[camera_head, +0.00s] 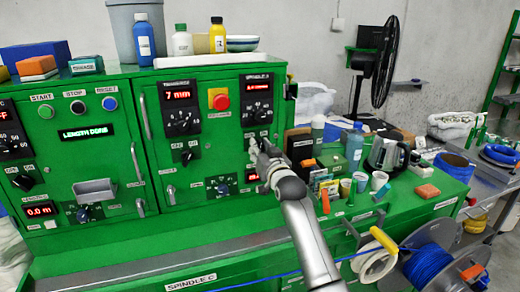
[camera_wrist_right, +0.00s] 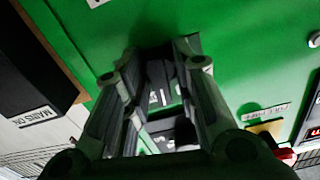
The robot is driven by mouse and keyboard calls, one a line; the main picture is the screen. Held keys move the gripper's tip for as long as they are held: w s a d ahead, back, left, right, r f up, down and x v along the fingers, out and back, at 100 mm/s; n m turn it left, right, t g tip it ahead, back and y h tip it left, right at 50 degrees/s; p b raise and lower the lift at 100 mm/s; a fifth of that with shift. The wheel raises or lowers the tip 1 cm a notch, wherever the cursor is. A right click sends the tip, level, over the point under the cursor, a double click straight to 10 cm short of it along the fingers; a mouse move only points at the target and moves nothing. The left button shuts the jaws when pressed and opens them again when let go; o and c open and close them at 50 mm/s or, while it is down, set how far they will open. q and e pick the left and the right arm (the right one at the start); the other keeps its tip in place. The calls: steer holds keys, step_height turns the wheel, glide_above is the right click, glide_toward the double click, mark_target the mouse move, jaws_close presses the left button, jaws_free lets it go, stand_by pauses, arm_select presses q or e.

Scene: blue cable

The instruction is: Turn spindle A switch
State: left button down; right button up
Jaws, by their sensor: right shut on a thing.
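The green control cabinet (camera_head: 215,130) carries a right-hand section whose top label appears to begin with "SPINDLE"; its last letter is too small to read surely. My right gripper (camera_head: 262,148) is at this section, below its display and dial (camera_head: 257,108). It is shut on a dark switch, which its fingers mostly hide in the head view. In the right wrist view my right gripper (camera_wrist_right: 158,68) has its fingers on either side of the dark switch (camera_wrist_right: 159,92) with pale lettering near it. The switch's exact angle cannot be told. My left gripper is not in view.
A red emergency button (camera_head: 220,101) and another black switch (camera_head: 187,155) are left of the gripper. A lower small knob (camera_head: 223,189) is below. Bottles, cups and a kettle (camera_head: 386,154) crowd the right bench. A blue cable spool (camera_head: 430,268) stands at lower right.

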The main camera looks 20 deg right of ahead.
steer(key=n, duration=0.3)
steer(key=shift+n, duration=0.4)
steer(key=shift+n+p, duration=0.5)
steer(key=shift+n, duration=1.3)
steer(key=o, duration=0.7)
steer(key=shift+s, duration=0.1)
steer(key=s, duration=1.1)
steer(key=shift+s+d, duration=0.25)
steer(key=shift+s, duration=0.15)
steer(key=shift+f, duration=0.1)
